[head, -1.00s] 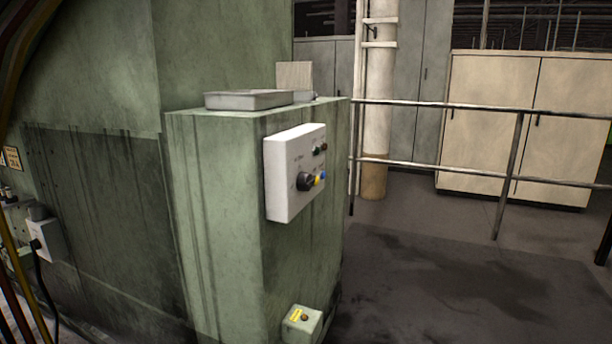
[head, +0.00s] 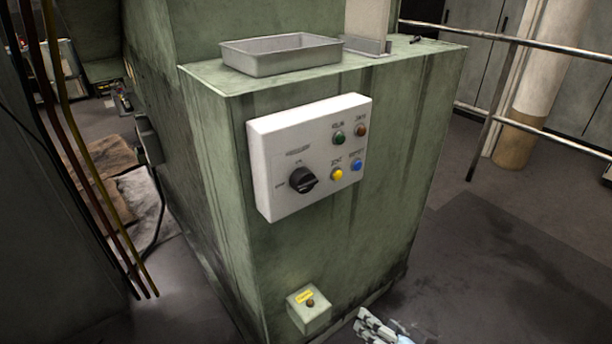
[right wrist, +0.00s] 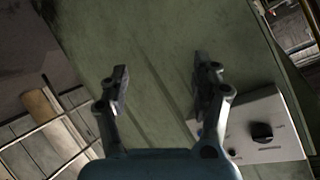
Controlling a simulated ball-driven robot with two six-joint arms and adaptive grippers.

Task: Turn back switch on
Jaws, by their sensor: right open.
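A white control panel (head: 308,155) is fixed to the front of a green machine cabinet (head: 400,190). A black rotary switch (head: 303,180) sits at the panel's lower left, beside green, brown, yellow and blue buttons. My right gripper (head: 378,328) shows only in part at the bottom edge of the head view, below the panel and to its right. In the right wrist view the right gripper (right wrist: 160,85) is open and empty, with its fingers apart. The panel and its switch (right wrist: 262,131) lie to the right of the fingers there. My left gripper is not in view.
A grey metal tray (head: 280,55) rests on top of the cabinet. A small box with a yellow label (head: 309,309) sits low on the cabinet front. Metal railings (head: 500,95) stand behind at right. Hanging cables (head: 75,150) are at left. Floor to the right is clear.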

